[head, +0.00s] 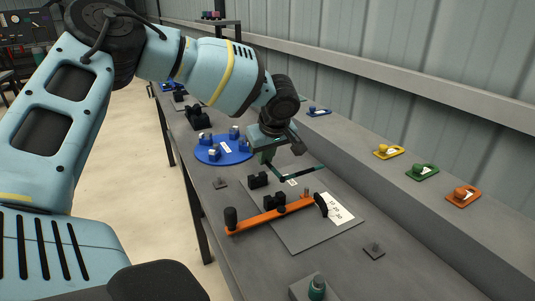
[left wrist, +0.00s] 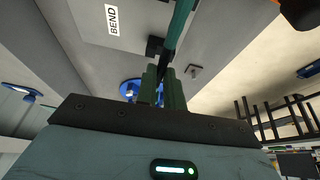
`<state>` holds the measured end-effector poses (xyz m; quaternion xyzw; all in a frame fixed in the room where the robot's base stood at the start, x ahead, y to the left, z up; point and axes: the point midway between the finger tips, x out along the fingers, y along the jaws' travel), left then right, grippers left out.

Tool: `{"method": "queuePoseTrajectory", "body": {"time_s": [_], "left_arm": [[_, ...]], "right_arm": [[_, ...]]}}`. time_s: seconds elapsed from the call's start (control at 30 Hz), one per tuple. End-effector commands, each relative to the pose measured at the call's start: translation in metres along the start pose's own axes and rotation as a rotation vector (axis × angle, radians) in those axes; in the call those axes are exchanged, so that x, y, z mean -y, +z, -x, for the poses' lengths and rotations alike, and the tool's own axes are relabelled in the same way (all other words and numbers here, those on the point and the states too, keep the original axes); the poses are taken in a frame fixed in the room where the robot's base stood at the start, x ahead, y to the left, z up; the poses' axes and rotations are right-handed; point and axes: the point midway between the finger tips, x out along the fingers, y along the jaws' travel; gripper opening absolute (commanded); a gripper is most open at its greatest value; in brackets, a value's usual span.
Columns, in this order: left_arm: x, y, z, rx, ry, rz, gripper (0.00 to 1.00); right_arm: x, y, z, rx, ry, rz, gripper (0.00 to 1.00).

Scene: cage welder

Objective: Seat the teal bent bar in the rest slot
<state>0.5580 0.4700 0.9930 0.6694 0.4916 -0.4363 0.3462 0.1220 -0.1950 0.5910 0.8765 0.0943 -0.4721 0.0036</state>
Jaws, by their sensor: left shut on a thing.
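The teal bent bar (head: 304,172) is held in my left gripper (head: 268,153), above the bench beside the bending plate. In the head view it shows as a thin bar with a bend, partly dark. In the left wrist view the teal bar (left wrist: 180,22) runs up from my left gripper (left wrist: 164,78), whose green fingers are shut on it. The bar appears clear of the plate, but its exact height is hard to tell. I cannot clearly identify the rest slot; a black notched block (head: 198,118) stands farther back on the bench. My right gripper is not in view.
A grey plate (head: 289,238) carries an orange lever (head: 268,215) and black blocks (head: 258,180). A blue round fixture (head: 207,157) with several posts stands behind it. Yellow, green and orange tags lie on the right ledge (head: 480,221) by the wall.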

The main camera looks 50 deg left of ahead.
Motion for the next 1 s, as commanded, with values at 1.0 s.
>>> {"method": "queuePoseTrajectory", "body": {"time_s": [1.0], "left_arm": [[0.001,0.018,-0.044,0.000,0.002,0.000,0.00]], "right_arm": [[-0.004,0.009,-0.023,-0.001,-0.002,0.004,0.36]]}}
